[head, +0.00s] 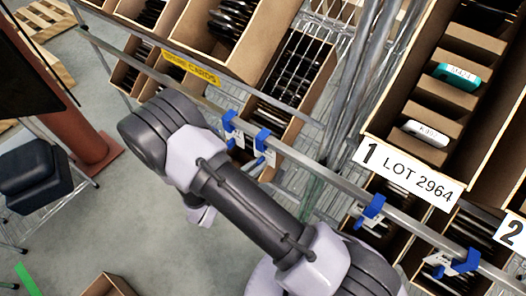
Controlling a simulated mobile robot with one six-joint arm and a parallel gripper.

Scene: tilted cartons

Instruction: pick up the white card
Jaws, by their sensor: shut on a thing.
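A white card-like piece (425,133) with dark print lies in a slot of the tilted carton marked 1, LOT 2964 (408,176), at the upper right. Its print is too small to read surely. A teal piece with a white label (457,76) lies in a slot farther up the same carton. My arm crosses the lower middle, to the left of and below that carton. My gripper's fingers do not show; the arm's far end hides what lies behind it.
A metal rail with blue clips (372,209) runs below the cartons. More tilted cartons of dark pieces (298,70) stand at the top and lower right. A dark stool (38,170) and a brown post (70,120) stand left. Grey floor (120,215) is open at lower left.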

